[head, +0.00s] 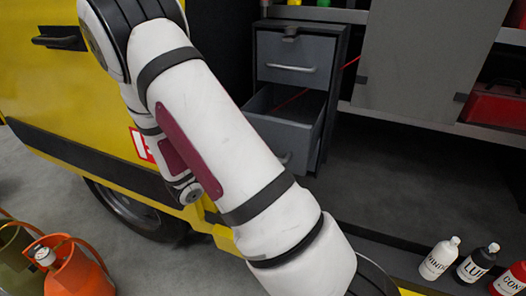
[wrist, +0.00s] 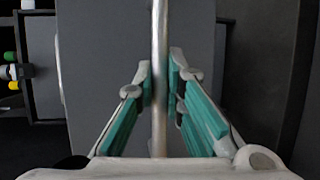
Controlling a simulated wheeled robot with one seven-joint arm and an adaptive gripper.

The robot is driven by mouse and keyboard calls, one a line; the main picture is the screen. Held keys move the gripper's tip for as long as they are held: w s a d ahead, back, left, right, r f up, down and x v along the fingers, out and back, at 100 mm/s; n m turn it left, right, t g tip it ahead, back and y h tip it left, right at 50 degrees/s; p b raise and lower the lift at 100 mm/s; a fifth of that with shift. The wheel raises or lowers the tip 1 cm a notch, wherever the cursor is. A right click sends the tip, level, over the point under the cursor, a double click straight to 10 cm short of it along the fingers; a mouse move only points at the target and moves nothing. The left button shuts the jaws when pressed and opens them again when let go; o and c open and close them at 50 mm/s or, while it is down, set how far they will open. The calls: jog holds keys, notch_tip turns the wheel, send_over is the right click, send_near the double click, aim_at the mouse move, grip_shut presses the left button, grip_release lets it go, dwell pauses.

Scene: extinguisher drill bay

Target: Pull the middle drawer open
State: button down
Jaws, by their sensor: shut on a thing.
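The grey drawer cabinet (head: 341,60) stands inside the yellow vehicle. Its top drawer (head: 290,55) is closed. The drawer below it, the middle drawer (head: 309,134), stands out from the cabinet, and its dark inside shows. Part of its front and handle is hidden behind my arm. In the wrist view, my gripper (wrist: 160,82) is shut on a straight metal bar handle (wrist: 159,30) in front of a grey drawer front (wrist: 95,60). A finger lies on each side of the bar. My gripper is hidden in the head view.
A grey panel (head: 420,55) stands right of the cabinet, near a red box (head: 495,106) on a shelf. Labelled bottles (head: 439,259) stand at the lower right. An orange gas cylinder (head: 75,272) stands at the lower left. The dark floor right of the drawer is clear.

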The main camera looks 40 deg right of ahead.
jog(key=c, duration=1.7)
grip_release()
jog(key=shift+o, duration=0.2)
jog(key=shift+a, duration=0.1)
jog(key=a+r, duration=0.2)
jog(key=a, duration=0.9)
jog(key=shift+a, duration=0.35)
